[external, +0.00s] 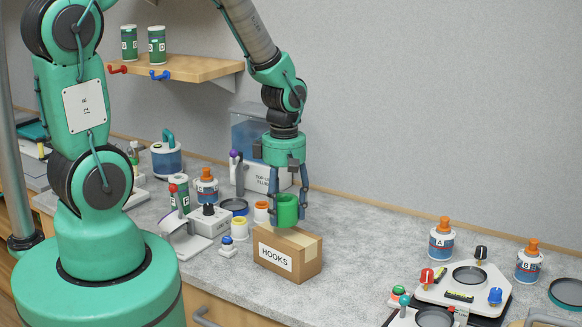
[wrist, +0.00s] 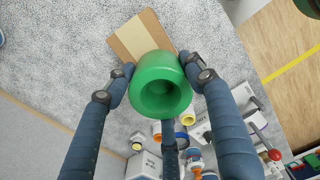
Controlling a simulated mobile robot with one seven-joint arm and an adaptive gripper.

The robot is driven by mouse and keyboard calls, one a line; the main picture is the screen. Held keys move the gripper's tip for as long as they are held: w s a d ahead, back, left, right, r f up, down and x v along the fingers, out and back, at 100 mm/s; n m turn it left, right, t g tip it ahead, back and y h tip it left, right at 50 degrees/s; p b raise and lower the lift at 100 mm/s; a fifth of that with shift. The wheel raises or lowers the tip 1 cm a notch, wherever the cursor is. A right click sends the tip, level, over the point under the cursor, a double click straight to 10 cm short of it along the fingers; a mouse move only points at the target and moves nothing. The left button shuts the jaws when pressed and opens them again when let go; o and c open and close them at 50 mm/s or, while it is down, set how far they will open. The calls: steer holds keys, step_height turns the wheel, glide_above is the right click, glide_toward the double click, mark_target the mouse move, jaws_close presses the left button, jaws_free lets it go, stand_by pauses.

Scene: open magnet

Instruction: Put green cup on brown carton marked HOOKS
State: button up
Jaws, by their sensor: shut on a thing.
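The green cup (external: 287,209) is held between the fingers of my gripper (external: 287,198), open end up. In the wrist view the green cup (wrist: 160,84) shows its round opening, with fingers at its sides. The brown carton marked HOOKS (external: 286,262) stands on the counter below, its label facing front. In the wrist view the carton (wrist: 126,40) shows partly, with a pale tape strip, and the cup hides the rest. The cup's base is at or just over the carton's top; I cannot tell if they touch.
Bottles, small jars and a grey stand (external: 186,235) crowd the counter left of the carton. A clear dispenser (external: 248,130) stands behind my gripper. A white device (external: 465,284) and bottles stand at the right. The counter between is clear.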

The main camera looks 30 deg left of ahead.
mark_target(287, 220)
steer(key=shift+w, duration=0.2)
steer(key=shift+w+d, duration=0.1)
steer(key=shift+w, duration=0.2)
steer(key=shift+f, duration=1.8)
steer(key=shift+f, duration=0.1)
steer(key=o, duration=1.3)
step_height(287, 220, up, 12)
steer(key=shift+r, duration=0.15)
